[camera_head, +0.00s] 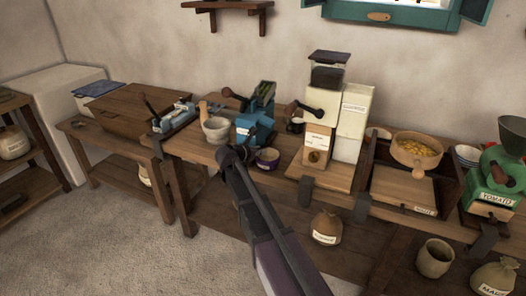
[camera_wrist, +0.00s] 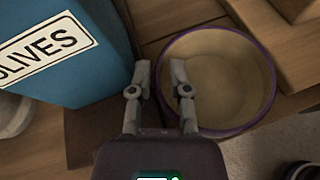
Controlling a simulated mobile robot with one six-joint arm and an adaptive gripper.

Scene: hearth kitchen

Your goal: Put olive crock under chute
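The olive crock (camera_head: 267,159) is a small round tan pot with a purple rim. It stands on the workbench (camera_head: 283,171) close to the right of the blue olive machine (camera_head: 254,125). In the wrist view the crock (camera_wrist: 222,84) is seen from above and looks empty. The blue body lettered OLIVES (camera_wrist: 62,55) is at its left. My gripper (camera_wrist: 160,70) is open at the crock's left side, one finger outside the rim and the other over its inside. A gap shows between each fingertip and the rim line; contact cannot be told. The chute's outlet is not clearly visible.
A mortar (camera_head: 216,130) stands left of the blue machine. A grain mill with a wooden base (camera_head: 322,175) stands to the right. Further right are a wooden sieve (camera_head: 416,152) and a green tomato mill (camera_head: 497,180). A sack (camera_head: 327,227) sits on the lower shelf.

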